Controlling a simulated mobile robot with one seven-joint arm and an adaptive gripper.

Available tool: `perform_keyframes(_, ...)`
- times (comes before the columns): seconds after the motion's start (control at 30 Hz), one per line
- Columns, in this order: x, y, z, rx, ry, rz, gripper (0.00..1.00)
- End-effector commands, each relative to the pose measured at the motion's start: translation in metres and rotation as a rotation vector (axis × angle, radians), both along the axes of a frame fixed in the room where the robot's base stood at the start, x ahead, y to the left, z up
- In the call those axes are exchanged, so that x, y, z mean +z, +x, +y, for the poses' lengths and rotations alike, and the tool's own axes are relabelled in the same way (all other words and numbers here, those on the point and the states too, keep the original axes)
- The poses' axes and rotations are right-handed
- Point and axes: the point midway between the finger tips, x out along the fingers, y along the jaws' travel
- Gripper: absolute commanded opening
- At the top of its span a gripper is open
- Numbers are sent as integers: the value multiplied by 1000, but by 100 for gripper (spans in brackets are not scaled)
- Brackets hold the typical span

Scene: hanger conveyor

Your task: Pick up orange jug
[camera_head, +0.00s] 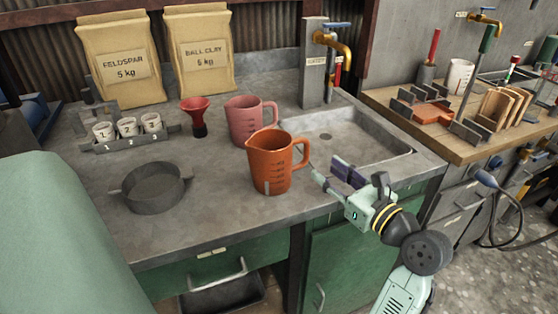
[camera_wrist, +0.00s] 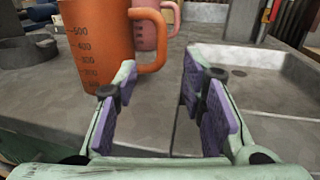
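The orange jug (camera_head: 271,165) stands upright on the grey counter, left of the sink, with its handle toward the right. It also shows in the wrist view (camera_wrist: 98,42), with black measuring marks on its side and its handle above the left finger. My gripper (camera_head: 332,178) is to the right of and in front of the jug. In the wrist view my gripper (camera_wrist: 165,95) is open, with purple pads apart and nothing between them. The jug is beyond the fingertips and mostly to the left. I cannot tell whether the left finger touches it.
A pink jug (camera_head: 248,120) stands close behind the orange one. A red funnel (camera_head: 198,112), a round grey dish (camera_head: 154,190) and small numbered cups (camera_head: 127,127) are to the left. The sink (camera_head: 345,133) and brass tap (camera_head: 335,45) are behind my gripper. The front counter is clear.

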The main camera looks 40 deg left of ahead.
Motion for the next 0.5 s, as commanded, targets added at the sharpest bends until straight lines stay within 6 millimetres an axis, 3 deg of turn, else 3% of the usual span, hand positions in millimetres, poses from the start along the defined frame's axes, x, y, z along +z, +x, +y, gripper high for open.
perform_keyframes(0.1, 2, 3, 17, 1, 1, -1, 37)
perform_keyframes(0.37, 6, 6, 33, 0, 0, -4, 37)
perform_keyframes(0.5, 13, 9, 53, 1, 0, -4, 37)
